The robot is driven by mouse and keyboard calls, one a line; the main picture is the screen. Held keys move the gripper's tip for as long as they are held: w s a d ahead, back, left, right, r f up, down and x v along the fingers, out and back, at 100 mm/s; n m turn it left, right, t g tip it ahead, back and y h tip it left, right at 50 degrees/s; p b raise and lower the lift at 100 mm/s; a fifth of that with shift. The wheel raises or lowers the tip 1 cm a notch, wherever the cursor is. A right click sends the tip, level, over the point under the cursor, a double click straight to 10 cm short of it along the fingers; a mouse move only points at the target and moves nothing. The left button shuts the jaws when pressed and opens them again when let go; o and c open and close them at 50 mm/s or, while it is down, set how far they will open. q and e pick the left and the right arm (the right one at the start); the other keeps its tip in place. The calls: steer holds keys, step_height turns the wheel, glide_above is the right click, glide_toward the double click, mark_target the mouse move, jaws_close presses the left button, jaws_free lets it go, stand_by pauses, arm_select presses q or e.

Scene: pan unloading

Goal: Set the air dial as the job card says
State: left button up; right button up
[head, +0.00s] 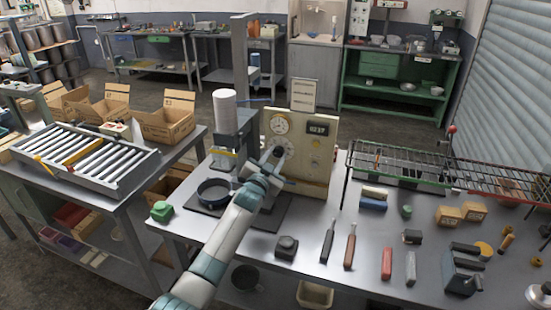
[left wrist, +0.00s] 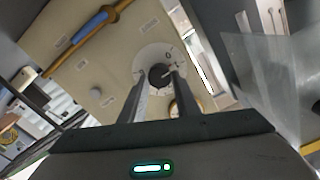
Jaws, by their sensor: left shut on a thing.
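A cream panel (head: 318,166) stands upright at the middle of the bench, with a round white gauge (head: 279,124) and a small dark digital display (head: 317,128). A card with printed lines (head: 303,95) stands at its top; I cannot read it. My left gripper (head: 276,154) is at the panel's left side, covering part of a lower white dial (head: 288,148). In the left wrist view its fingers (left wrist: 161,88) are shut on a dark knob (left wrist: 159,73) at the centre of a white marked dial face (left wrist: 150,54). The full scale and exact setting are not readable.
A grey machine with a white cylinder (head: 225,112) stands close left of the panel. A wire rack (head: 450,173) is to the right. Loose tools and blocks, including a red block (head: 387,264), lie on the right front bench.

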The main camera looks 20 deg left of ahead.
arm_select(q)
steer(key=m+b, duration=0.1)
steer(key=m, duration=0.5)
steer(key=shift+d+f+m, duration=0.1)
steer(key=shift+f+m, duration=0.05)
steer(key=shift+m, duration=0.15)
steer(key=m, duration=0.3)
steer(key=shift+m, duration=0.3)
steer(key=m, duration=0.3)
steer(key=shift+m, duration=0.3)
steer(key=m, duration=0.2)
steer(key=shift+f+m+p, duration=0.15)
steer(key=shift+m+p, duration=0.2)
steer(key=shift+m, duration=0.05)
steer(key=m+p, duration=0.1)
steer(key=m, duration=0.2)
steer(key=shift+m, duration=0.3)
steer(key=m+p, duration=0.1)
steer(key=m, duration=0.2)
steer(key=shift+f, duration=0.1)
steer(key=shift+m+p, duration=0.35)
steer(key=shift+m, duration=1.05)
steer(key=shift+f, duration=0.1)
